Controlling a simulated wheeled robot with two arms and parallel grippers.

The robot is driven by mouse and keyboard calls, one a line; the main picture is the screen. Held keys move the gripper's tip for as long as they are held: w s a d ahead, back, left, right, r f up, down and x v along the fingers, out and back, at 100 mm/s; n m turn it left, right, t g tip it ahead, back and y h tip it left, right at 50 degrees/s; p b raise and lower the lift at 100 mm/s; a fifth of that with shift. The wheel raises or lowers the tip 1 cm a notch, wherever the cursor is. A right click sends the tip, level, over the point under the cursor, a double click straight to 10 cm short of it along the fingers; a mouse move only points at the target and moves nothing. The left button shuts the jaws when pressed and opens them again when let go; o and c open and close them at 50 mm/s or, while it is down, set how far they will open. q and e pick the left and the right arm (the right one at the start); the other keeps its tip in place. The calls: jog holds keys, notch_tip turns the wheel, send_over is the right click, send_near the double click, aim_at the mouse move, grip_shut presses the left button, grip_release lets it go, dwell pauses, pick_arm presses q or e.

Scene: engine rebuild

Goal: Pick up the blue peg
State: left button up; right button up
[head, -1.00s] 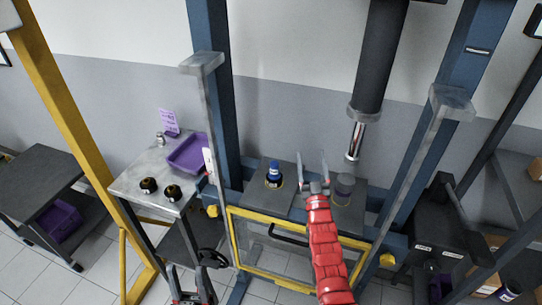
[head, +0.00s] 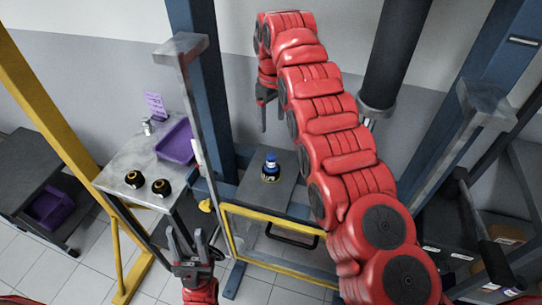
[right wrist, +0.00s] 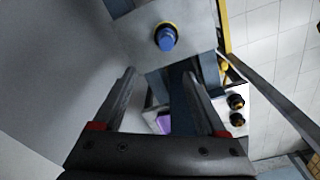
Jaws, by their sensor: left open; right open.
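The blue peg (head: 271,160) stands upright in a dark round holder with a yellow ring on the grey press plate. In the right wrist view the peg (right wrist: 166,42) shows beyond the fingertips, near the top of the picture, with the yellow ring around it. My right gripper (head: 270,118) is open and empty, raised above and behind the peg in the head view. Its fingers also show in the right wrist view (right wrist: 160,75), apart from the peg. My left gripper (head: 188,240) is open and empty, low in front of the press at the left.
A side table (head: 130,165) holds two black-and-gold round parts (head: 134,180) and a purple tray (head: 176,143). Blue press posts (head: 205,90) and a yellow guard frame (head: 270,220) surround the plate. The dark press ram (head: 388,65) hangs right of my right arm.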

jog(key=s+r, duration=0.1)
jog(key=b, duration=0.6)
send_near(272, 156)
jog(key=shift+d+f+g, duration=0.1)
jog(key=shift+f+g, duration=0.1)
jog(key=shift+g, duration=0.1)
jog(key=shift+f+p, duration=0.25)
jog(key=shift+p, duration=0.25)
notch_tip(272, 156, down, 5)
jog(key=shift+r+p, duration=0.2)
jog(key=shift+p, duration=0.75)
jog(key=shift+f, duration=0.35)
jog(key=f+p, duration=0.1)
jog(key=f, duration=0.1)
jog(key=f+p, duration=0.2)
jog(key=f, duration=0.1)
jog(key=shift+w+a, duration=0.2)
jog(key=shift+a, duration=0.05)
jog(key=shift+f, duration=0.3)
grip_shut()
